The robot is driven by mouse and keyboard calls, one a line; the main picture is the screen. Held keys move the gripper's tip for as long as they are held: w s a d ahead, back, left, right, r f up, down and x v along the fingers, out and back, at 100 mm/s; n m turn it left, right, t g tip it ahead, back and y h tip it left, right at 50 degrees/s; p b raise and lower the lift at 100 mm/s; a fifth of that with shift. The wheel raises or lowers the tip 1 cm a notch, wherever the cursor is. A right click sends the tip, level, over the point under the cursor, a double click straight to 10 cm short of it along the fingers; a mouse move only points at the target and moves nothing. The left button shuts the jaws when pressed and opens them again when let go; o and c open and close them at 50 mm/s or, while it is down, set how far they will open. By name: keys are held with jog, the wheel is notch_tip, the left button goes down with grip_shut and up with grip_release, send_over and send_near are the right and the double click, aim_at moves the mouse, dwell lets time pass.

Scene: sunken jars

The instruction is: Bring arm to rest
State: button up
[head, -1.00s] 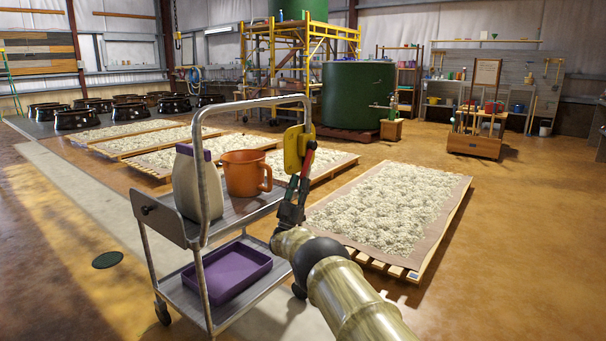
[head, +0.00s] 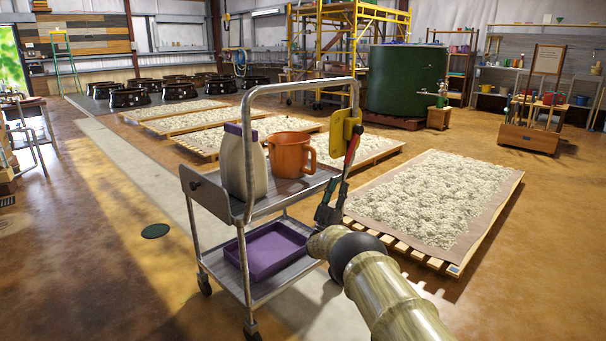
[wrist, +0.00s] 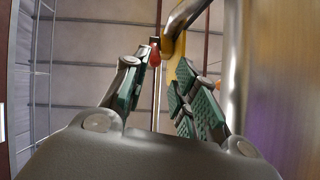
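My gripper (head: 343,182) is at the right end of a metal cart (head: 224,198), just below a yellow piece (head: 344,128) on the cart's handle rail. In the wrist view, its two green-padded fingers (wrist: 158,92) stand apart with a gap between them. A red-tipped thin shaft (wrist: 155,56) shows in that gap; I cannot tell if it is near or far. The yellow piece (wrist: 176,60) is beyond the right finger. In the head view a red part (head: 353,146) stands beside the yellow piece. My arm reaches in from the lower right.
The cart carries a white jug with purple cap (head: 243,170), an orange pitcher (head: 290,154) and, below, a purple tray (head: 265,250). A pallet of pale material (head: 430,200) lies right of the cart. The floor at left is open around a dark round cover (head: 156,230).

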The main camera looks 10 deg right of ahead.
jog(key=s+d+f+n+g+y+p, duration=0.1)
jog(key=s+f+n+y, duration=0.4)
jog(key=f, duration=0.6)
jog(key=s+d+f+n+g+y+p, duration=0.15)
jog(key=s+f+y, duration=0.35)
jog(key=f, duration=0.6)
jog(key=s+f+n+y, duration=0.3)
jog(key=f+n+y, duration=0.3)
jog(key=f, duration=0.4)
jog(key=s+a+f+m+g+y+p, duration=0.1)
jog(key=s+f+g, duration=0.3)
jog(key=s, duration=0.8)
jog(key=s+a+f+g+y, duration=0.1)
jog(key=s+f+g+y, duration=0.3)
jog(key=s, duration=0.7)
jog(key=s+a+f+m+g+h+p, duration=0.1)
jog(key=s+f+g, duration=0.3)
jog(key=s, duration=0.8)
jog(key=s+a+r+g+y+p, duration=0.1)
jog(key=s+a+r+g, duration=0.15)
jog(key=s, duration=1.15)
jog(key=s+a+r+g+y, duration=0.1)
jog(key=s+r+g, duration=0.2)
jog(key=s, duration=1.1)
notch_tip(320, 180, up, 38)
jog(key=p, duration=3.8)
jog(key=shift+s+a, duration=0.2)
jog(key=shift+r, duration=0.1)
